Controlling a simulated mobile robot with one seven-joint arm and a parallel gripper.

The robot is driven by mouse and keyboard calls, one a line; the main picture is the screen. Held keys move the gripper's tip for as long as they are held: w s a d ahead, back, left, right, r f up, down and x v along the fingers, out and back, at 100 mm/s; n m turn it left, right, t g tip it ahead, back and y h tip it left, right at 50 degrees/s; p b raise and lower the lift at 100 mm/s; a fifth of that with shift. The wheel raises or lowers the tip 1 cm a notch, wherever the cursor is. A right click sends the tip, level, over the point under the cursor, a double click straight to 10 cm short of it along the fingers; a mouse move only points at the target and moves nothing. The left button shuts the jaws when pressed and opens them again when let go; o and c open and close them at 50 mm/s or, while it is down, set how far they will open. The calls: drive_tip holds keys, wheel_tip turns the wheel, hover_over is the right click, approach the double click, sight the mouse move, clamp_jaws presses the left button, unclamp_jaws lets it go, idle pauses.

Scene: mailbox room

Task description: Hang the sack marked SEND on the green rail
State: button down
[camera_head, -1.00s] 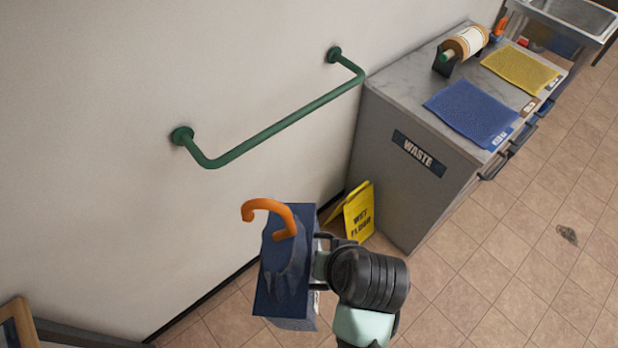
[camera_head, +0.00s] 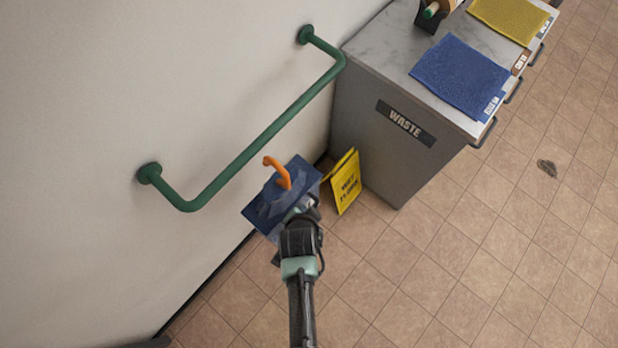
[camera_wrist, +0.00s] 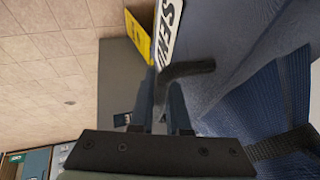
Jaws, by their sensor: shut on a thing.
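The green rail (camera_head: 268,134) is a bar fixed to the pale wall by a bent end at each side. The dark blue sack (camera_head: 262,214) has an orange hook (camera_head: 282,172) curving up from its top. My gripper (camera_head: 300,208) is shut on the sack, at its right side in the head view. The hook is right of and below the rail in the picture, apart from it. In the wrist view, a white label reading SEND (camera_wrist: 171,30) is on the sack (camera_wrist: 235,50), and a dark handle (camera_wrist: 190,69) is at my fingertips (camera_wrist: 165,80).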

drive_tip(key=shift+w+a+b, duration=0.6)
drive_tip(key=shift+w+a, duration=0.3)
drive_tip(key=shift+a, duration=0.25)
drive_tip(key=shift+w+a+b, duration=0.65)
drive_tip(key=shift+w+a, duration=0.2)
drive_tip(key=shift+a, duration=0.25)
drive_tip(key=shift+w+a+b, duration=0.6)
drive_tip(key=shift+w+a, duration=0.3)
drive_tip(key=shift+a, duration=0.25)
drive_tip(key=shift+f+b, duration=1.6)
drive_tip(key=shift+f, duration=0.35)
drive_tip(key=shift+d, duration=0.1)
